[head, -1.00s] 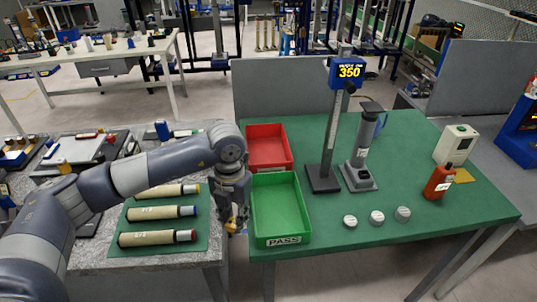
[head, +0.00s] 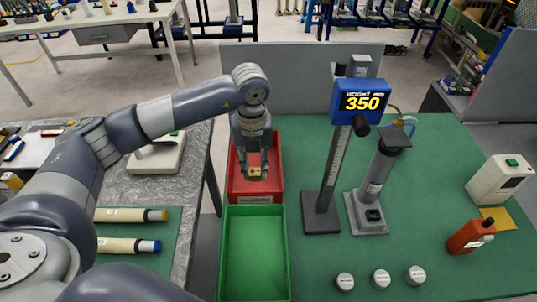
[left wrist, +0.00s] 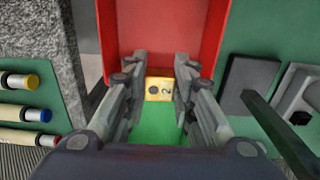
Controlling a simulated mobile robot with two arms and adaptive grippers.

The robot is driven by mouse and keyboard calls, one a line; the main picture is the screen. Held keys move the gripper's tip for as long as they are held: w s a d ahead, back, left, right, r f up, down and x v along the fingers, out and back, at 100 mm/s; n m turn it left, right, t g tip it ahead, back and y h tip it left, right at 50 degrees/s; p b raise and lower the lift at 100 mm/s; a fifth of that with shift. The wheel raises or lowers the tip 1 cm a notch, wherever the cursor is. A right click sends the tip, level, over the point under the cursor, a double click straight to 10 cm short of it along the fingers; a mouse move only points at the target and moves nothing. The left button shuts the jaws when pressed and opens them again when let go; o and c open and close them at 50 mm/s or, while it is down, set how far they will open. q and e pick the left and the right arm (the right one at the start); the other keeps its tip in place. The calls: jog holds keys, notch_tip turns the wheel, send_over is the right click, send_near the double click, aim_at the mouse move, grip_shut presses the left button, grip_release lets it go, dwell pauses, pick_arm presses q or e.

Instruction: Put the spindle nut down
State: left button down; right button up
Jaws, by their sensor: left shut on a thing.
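The spindle nut (head: 255,174) is a small brass-yellow block, and it also shows in the left wrist view (left wrist: 159,89) with a dark round spot and a mark on its face. My left gripper (head: 254,170) is shut on it, one finger on each side. The gripper points down over the red tray (head: 235,185) at the back left of the green table. The nut's height above the tray floor is hard to tell. The green tray (head: 256,207) stands just in front of the red one. My right gripper is not in view.
A height stand with a blue display reading 350 (head: 361,102) and a grey device (head: 372,190) stand right of the trays. Pale cylinders (head: 127,245) lie on the left bench.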

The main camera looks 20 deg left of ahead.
pick_arm(q)
jog(key=shift+f+p, duration=0.3)
jog(key=shift+f, duration=0.15)
jog(key=p, duration=0.1)
send_over(255, 189)
jog(key=s+d, duration=0.1)
jog(key=s, duration=0.1)
notch_tip(255, 189, down, 5)
jog(key=shift+d+r, duration=0.1)
jog(key=shift+r, duration=0.05)
notch_tip(255, 189, down, 4)
jog(key=shift+w+r+p, duration=0.1)
jog(key=shift+p, duration=0.6)
jog(key=c, duration=1.4)
grip_release()
jog(key=shift+o, duration=0.3)
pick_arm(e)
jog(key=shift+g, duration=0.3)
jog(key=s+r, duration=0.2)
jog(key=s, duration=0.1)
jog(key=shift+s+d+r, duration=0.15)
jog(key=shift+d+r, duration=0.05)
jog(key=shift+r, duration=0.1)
